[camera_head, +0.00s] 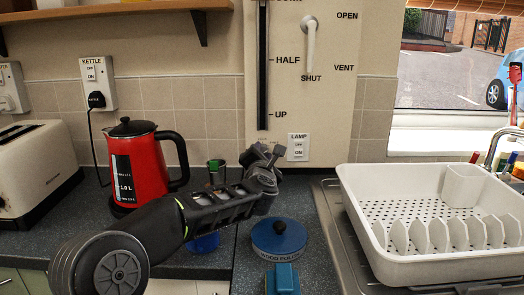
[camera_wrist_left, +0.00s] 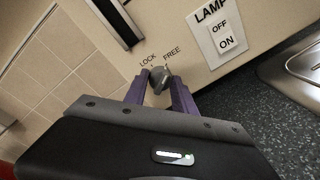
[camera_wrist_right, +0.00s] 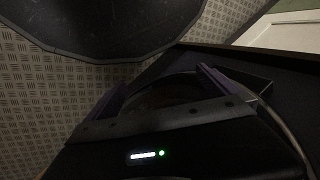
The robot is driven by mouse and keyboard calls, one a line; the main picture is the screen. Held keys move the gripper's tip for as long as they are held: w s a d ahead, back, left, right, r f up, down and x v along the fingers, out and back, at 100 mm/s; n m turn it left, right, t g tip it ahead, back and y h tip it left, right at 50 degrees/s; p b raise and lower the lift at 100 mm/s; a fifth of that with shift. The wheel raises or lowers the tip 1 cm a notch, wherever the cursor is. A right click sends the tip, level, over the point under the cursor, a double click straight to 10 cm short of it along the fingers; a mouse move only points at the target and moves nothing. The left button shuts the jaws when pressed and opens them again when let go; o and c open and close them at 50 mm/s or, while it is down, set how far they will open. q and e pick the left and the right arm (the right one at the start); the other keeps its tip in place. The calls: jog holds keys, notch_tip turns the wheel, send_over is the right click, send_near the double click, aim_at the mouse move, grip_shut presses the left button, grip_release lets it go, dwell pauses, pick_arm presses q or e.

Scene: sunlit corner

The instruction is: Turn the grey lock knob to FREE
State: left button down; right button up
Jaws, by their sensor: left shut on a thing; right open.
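The grey lock knob (camera_wrist_left: 160,80) is on the cream wall panel, just below the LOCK (camera_wrist_left: 148,60) and FREE (camera_wrist_left: 172,53) labels in the left wrist view. My left gripper (camera_wrist_left: 157,84) has its purple fingers on either side of the knob and is shut on it. Which label the knob points at I cannot tell for sure. In the head view my left gripper (camera_head: 262,158) reaches the panel left of the LAMP switch (camera_head: 298,147) and hides the knob. My right gripper (camera_wrist_right: 162,86) is open and empty in the right wrist view, away from the panel.
A vertical slider track (camera_head: 263,70) and a lever (camera_head: 310,45) are above on the panel. A red kettle (camera_head: 150,175) stands left, behind my left arm. A blue tin (camera_head: 279,240) is on the counter below. A white dish rack (camera_head: 430,262) fills the right.

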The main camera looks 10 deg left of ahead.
pick_arm(q)
jog(key=shift+m, duration=0.3)
jog(key=c, duration=1)
grip_release()
jog(key=shift+c, duration=0.2)
jog(key=b+v, duration=0.1)
jog(key=v, duration=0.6)
jog(key=shift+s+d, duration=0.2)
jog(key=shift+s, duration=0.2)
